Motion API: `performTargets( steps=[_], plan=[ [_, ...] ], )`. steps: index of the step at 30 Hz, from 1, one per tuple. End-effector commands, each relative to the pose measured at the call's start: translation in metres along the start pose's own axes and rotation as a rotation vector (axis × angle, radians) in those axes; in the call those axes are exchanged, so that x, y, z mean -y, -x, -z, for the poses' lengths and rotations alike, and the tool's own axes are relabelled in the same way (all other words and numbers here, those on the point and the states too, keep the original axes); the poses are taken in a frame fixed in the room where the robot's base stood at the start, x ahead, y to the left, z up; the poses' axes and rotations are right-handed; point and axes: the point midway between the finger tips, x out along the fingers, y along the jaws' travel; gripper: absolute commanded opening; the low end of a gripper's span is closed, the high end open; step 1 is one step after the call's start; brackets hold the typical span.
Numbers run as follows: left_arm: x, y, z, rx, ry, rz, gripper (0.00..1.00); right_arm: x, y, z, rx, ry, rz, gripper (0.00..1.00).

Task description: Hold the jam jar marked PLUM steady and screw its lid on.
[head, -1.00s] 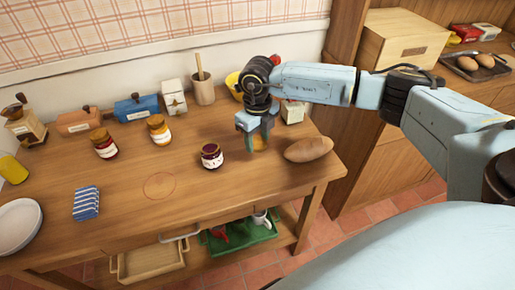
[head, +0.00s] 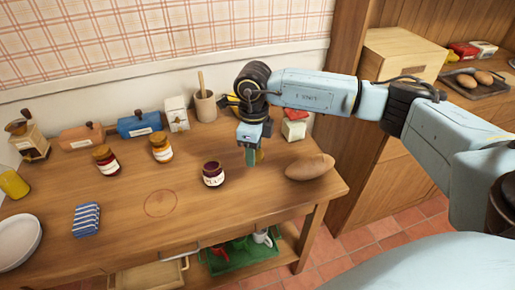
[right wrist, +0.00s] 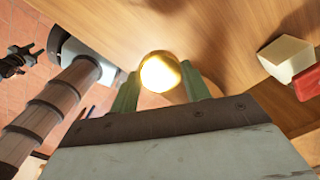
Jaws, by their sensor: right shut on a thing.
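A small jar of dark jam (head: 213,175) with a pale label stands upright on the table. Its top looks dark with no lid on it, and its lettering is too small to read. My right gripper (head: 252,157) is to the right of this jar and apart from it, pointing down. It is shut on a round gold lid (right wrist: 160,72), which sits between the two green fingers in the right wrist view. In the head view the lid (head: 260,157) is mostly hidden behind a finger, and I cannot tell its height above the table.
A bread loaf (head: 310,167) lies right of my gripper. A red jar (head: 105,160) and an orange jar (head: 161,149) stand to the left. A striped cloth (head: 86,219) lies in front. Tins and a mortar (head: 205,106) line the back. The marked circle (head: 160,203) is clear.

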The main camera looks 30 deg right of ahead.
Motion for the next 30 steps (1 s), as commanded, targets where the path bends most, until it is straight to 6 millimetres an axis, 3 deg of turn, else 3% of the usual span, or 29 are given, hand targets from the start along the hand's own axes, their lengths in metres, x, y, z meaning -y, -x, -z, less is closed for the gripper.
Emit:
performTargets(
  steps=[21, 27, 30],
  plan=[
    [0.0, 0.0, 0.0, -0.001, 0.0, 0.0, 0.36, -0.068, 0.046, -0.013, 0.001, 1.86, 0.0, 0.26],
    [0.001, 0.0, 0.001, -0.003, 0.0, 0.001, 0.36, -0.08, 0.054, -0.013, -0.006, 2.234, -0.001, 0.26],
    [0.001, 0.0, 0.002, -0.004, 0.0, 0.001, 0.36, -0.083, 0.057, -0.013, -0.008, 2.341, 0.0, 0.26]
  ],
)
